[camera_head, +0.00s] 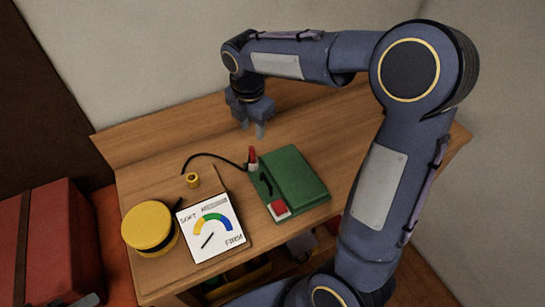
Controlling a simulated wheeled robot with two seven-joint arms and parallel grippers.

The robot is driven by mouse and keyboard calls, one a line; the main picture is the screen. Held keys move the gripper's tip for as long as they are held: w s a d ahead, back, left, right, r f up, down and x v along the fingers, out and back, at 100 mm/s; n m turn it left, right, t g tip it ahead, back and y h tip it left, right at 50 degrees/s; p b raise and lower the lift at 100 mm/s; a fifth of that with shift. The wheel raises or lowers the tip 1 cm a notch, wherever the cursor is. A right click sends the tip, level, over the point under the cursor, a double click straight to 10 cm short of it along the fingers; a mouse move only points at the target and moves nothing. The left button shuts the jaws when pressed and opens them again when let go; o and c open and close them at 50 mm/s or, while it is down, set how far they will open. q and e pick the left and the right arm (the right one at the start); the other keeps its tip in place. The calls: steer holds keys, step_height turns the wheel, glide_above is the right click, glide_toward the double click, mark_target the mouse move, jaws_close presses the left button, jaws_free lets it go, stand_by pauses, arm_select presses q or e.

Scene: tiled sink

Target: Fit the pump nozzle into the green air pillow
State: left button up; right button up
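The green air pillow (300,178) lies flat on the wooden table, with a red-and-white square patch (279,208) at its near left corner. A red-tipped nozzle (252,158) stands by the pillow's far left corner, with a thin black hose running left from it. I cannot tell whether the nozzle touches the pillow. My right gripper (252,128) points down above the table behind the nozzle, its fingers apart and empty. A grey piece (84,300) at the bottom left edge may be part of my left gripper; its fingers cannot be made out.
A round yellow pump-like drum (148,226) stands at the table's left front. Beside it is a white SOFT-to-FIRM dial board (210,228). A small yellow ring piece (192,180) sits behind them. A red case (50,240) is left of the table. The table's back strip is clear.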

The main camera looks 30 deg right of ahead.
steer(key=s+a+m+t+y, duration=0.2)
steer(key=s+m+t+y, duration=0.2)
steer(key=s+m, duration=1.9)
steer(key=shift+s+a+r+m+t, duration=0.15)
steer(key=shift+a+r+m+t, duration=0.2)
steer(key=shift+r, duration=0.1)
